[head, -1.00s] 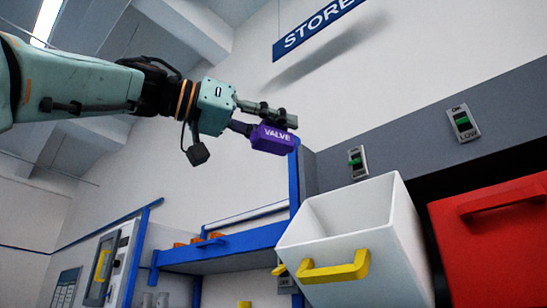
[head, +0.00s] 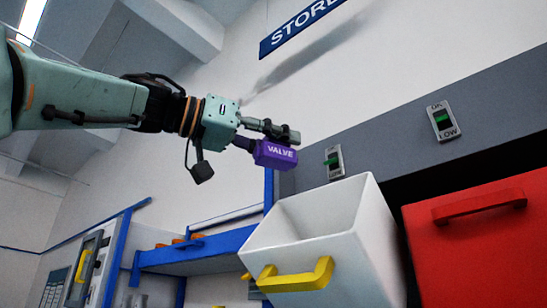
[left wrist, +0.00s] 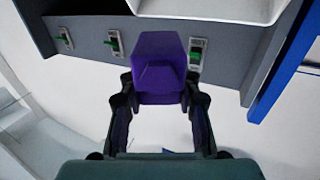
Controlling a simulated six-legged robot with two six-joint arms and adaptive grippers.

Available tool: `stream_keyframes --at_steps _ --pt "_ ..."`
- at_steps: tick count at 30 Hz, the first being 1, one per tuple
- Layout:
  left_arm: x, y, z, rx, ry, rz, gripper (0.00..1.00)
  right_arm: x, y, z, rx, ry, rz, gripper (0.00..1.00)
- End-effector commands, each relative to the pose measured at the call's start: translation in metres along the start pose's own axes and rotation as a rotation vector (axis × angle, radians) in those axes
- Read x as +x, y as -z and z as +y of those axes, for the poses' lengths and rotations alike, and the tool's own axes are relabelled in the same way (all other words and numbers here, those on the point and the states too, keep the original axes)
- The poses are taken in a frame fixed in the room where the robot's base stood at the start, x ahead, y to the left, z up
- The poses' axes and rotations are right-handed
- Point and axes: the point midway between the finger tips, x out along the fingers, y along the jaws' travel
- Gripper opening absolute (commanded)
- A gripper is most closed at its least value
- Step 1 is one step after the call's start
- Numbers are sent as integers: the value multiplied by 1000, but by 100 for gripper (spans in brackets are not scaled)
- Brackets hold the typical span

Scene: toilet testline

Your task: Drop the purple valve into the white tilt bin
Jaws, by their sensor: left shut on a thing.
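The purple valve (head: 274,154) is a small block with the word VALVE on it, held up in the air. My left gripper (head: 268,138) is shut on it. The valve also shows between the fingers in the left wrist view (left wrist: 160,65). The white tilt bin (head: 310,265) has a yellow handle and is tilted open at the lower middle of the head view. In the head view the valve appears above the bin's upper left rim; I cannot tell whether it is over the opening. My right gripper is not in view.
A closed red bin (head: 480,240) stands right of the white bin. A grey panel with switches (head: 443,120) runs behind and above. A blue shelf (head: 195,250) is at the left, and a STORE sign (head: 300,24) hangs above.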

Motion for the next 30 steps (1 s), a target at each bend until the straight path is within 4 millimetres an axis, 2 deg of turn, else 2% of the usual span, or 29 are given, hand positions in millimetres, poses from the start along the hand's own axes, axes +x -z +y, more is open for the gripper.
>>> stream_keyframes --at_steps 1,15,21,29,30 --pt "7 4 -3 -3 -1 -1 0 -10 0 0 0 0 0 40" --pt "55 -8 -22 -2 1 3 0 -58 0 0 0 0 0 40" --pt "63 -12 -25 0 1 3 0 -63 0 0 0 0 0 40" --pt "63 -14 -25 0 1 3 0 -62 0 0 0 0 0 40" --pt "63 -14 -25 0 1 3 34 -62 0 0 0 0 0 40"
